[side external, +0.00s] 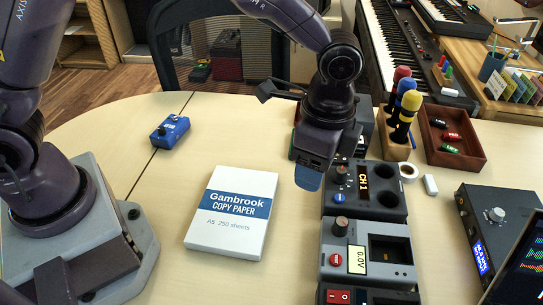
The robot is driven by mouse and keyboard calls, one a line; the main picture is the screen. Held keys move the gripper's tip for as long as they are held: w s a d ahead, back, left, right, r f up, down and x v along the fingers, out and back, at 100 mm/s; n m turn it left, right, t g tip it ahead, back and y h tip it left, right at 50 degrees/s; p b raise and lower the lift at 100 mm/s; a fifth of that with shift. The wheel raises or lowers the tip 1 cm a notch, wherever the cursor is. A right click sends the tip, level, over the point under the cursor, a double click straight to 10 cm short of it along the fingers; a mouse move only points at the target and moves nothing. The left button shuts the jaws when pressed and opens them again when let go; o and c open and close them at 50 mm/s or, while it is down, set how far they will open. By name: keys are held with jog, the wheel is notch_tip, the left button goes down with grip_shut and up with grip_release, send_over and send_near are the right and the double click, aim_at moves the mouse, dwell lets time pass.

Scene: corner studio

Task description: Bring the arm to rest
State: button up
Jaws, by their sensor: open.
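My arm reaches in from the left and bends down at the wrist. My gripper (309,177) hangs pointing down over the table (120,115), between the paper pack and the row of dark modules. Its jaws are open; a blue tip shows at its lower end, and I see nothing held. From this angle the gap between the fingers is hidden. The gripper appears to be above the table, close to the left edge of the modules; I cannot tell its exact height.
A Gambrook copy paper pack (232,212) lies left of the gripper, a blue pedal (170,132) farther back. Dark modules (363,193), a microphone stand (396,148), a wooden tray (468,155) and a black box (485,235) crowd the right. The left-middle table is mostly clear.

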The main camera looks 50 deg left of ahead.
jog(key=s+a+r+n+t, duration=0.3)
jog(key=s+a+r+n, duration=0.3)
jog(key=s+a+r, duration=0.2)
jog(key=s+a+r+n+t, duration=0.3)
jog(key=s+a+r+n, duration=0.3)
jog(key=a, duration=0.5)
jog(key=shift+s+a+r, duration=0.4)
jog(key=shift+s+r, duration=0.5)
jog(key=shift+s, duration=0.1)
dwell(1.0)
